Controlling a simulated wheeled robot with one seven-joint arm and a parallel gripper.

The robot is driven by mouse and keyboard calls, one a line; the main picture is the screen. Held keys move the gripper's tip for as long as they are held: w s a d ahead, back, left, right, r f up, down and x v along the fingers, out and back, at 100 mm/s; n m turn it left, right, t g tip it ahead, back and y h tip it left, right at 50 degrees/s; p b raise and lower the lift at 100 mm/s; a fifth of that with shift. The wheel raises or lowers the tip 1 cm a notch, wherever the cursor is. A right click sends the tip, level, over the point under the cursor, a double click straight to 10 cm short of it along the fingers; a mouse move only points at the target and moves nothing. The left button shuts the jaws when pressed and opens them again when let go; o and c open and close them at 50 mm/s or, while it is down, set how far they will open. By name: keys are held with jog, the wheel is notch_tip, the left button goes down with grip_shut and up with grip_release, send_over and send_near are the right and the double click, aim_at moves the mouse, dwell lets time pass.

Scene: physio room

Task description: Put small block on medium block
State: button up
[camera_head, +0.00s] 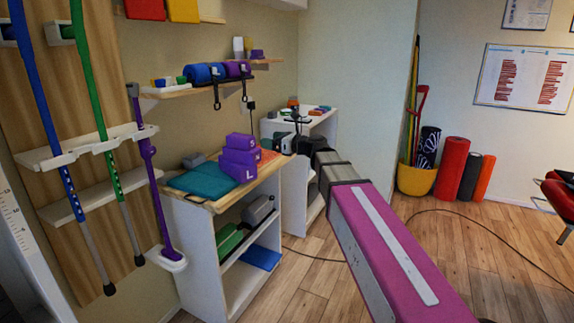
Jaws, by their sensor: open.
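Three purple blocks are stacked on the right part of a wooden-topped cabinet (210,205). The large block (245,173), marked L, is at the bottom. The medium block (238,157) rests on it, set a little to the left. The small block (240,141), marked S, sits on top of the medium block. My gripper (281,144) is open, to the right of the stack and apart from it. It is small and partly foreshortened, and nothing shows between its fingers.
A wall shelf (185,89) with rolls and hanging straps is above. Crutches hang at left. Open floor lies right.

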jog(key=s+d+f+n+g+h, duration=0.1)
jog(key=s+d+f+n+h, duration=0.2)
jog(key=f, duration=0.5)
jog(key=s+d+f+n+g+h, duration=0.1)
jog(key=s+d+f+n+h, duration=0.1)
jog(key=d+f+n, duration=0.35)
jog(key=s+d+f+n+g+h, duration=0.1)
jog(key=s+d+f+n+h, duration=0.2)
jog(key=f, duration=0.8)
jog(key=s+d+f+n+g+h, duration=0.2)
jog(key=s+d+f+n+h, duration=0.2)
jog(key=d+f, duration=0.4)
jog(key=s+d+f+n+g+h, duration=0.1)
jog(key=s+d+f+n+h, duration=0.3)
jog(key=s+d+f+n, duration=0.3)
jog(key=s+d+f, duration=0.1)
jog(key=d, duration=0.4)
jog(key=shift+s+d+f+g+h, duration=0.15)
jog(key=shift+s+d+g+h, duration=0.15)
jog(key=shift+g, duration=0.1)
